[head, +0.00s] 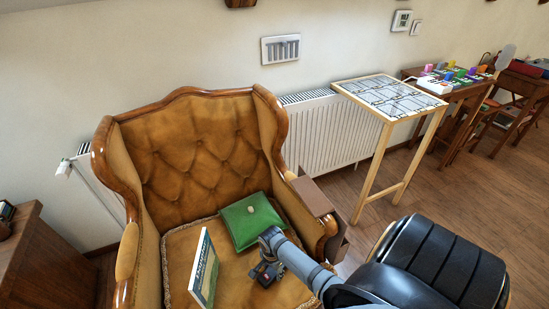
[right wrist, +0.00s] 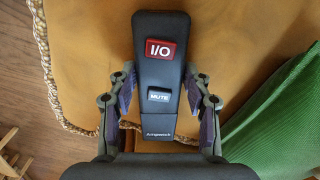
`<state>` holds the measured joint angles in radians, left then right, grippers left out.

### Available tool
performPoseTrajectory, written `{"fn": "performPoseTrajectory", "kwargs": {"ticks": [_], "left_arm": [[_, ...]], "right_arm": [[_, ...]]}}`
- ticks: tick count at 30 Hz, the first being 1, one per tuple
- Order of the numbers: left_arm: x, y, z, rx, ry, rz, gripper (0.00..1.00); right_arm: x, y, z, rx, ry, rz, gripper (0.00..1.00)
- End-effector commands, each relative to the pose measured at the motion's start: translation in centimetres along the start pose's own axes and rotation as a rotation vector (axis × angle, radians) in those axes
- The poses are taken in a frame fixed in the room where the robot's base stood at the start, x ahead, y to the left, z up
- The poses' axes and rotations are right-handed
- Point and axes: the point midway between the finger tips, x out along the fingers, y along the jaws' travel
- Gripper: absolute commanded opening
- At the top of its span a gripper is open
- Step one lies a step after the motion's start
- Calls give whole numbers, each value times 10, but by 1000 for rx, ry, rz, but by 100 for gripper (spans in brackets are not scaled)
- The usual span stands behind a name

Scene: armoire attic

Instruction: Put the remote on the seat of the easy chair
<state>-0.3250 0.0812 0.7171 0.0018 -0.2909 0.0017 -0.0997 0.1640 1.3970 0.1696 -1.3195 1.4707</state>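The easy chair (head: 190,150) is tufted mustard velvet with a carved wooden frame. Its seat (head: 240,291) also fills much of the right wrist view (right wrist: 240,60). My right gripper (head: 266,273) is low over the front right of the seat. In the right wrist view its fingers (right wrist: 160,78) stand close on both sides of the dark remote (right wrist: 160,105), which has a red I/O button and a grey MUTE button. It looks shut on the remote. Whether the remote touches the seat is not clear. My left gripper is out of view.
A green cushion (head: 248,222) lies at the seat's back right, and a book (head: 204,268) stands tilted at the left. A tall table (head: 388,96) stands to the right.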

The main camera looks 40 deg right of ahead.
Motion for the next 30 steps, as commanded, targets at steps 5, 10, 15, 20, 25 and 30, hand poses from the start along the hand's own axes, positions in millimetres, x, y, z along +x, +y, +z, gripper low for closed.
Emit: {"fn": "performPoseTrajectory", "kwargs": {"ticks": [5, 10, 15, 20, 25, 30], "left_arm": [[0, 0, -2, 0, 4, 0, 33], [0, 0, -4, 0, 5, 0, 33], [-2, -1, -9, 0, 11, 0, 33], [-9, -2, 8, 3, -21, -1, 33], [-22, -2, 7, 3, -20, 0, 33], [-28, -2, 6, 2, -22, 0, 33]], "right_arm": [[0, 0, 0, 0, 0, 0, 69], [0, 0, 0, 0, 0, 0, 69], [-10, 0, 0, 0, 0, -2, 69], [-49, 0, -1, 0, 2, -4, 69], [-91, 0, 0, 0, 0, -3, 69], [-118, 0, -1, -1, 1, -1, 69]]}}
